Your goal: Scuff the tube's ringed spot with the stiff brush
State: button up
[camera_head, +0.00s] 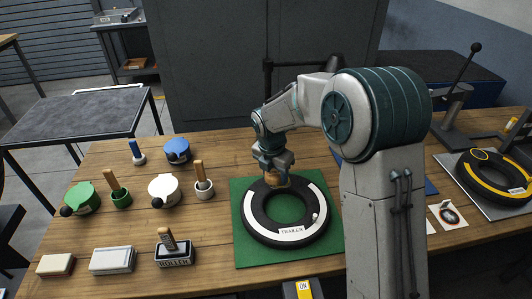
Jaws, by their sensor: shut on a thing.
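The black tube (256,223) lies flat on a green mat (243,255), with pale bands and a "TRAILER" label on it. My gripper (274,172) is over the far edge of the tube, pointing down. It is shut on a small tan thing (276,181), which looks like the stiff brush. The brush is at the tube's far upper side; I cannot tell whether it touches the rubber. No ringed spot shows clearly; the gripper and brush cover part of that side.
A yellow-banded tube (497,177) lies at the right.

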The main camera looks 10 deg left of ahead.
jog(key=shift+s+a, duration=0.25)
jog(key=shift+a, duration=0.55)
jog(key=shift+s+a+r+p, duration=0.1)
jog(key=shift+a+r+p, duration=0.2)
jog(key=shift+p, duration=0.1)
notch_tip(320, 180, up, 8)
jog(key=p, duration=0.5)
jog(key=shift+d+f+p, duration=0.1)
jog(key=shift+f+p, duration=0.1)
jog(key=shift+p, duration=0.1)
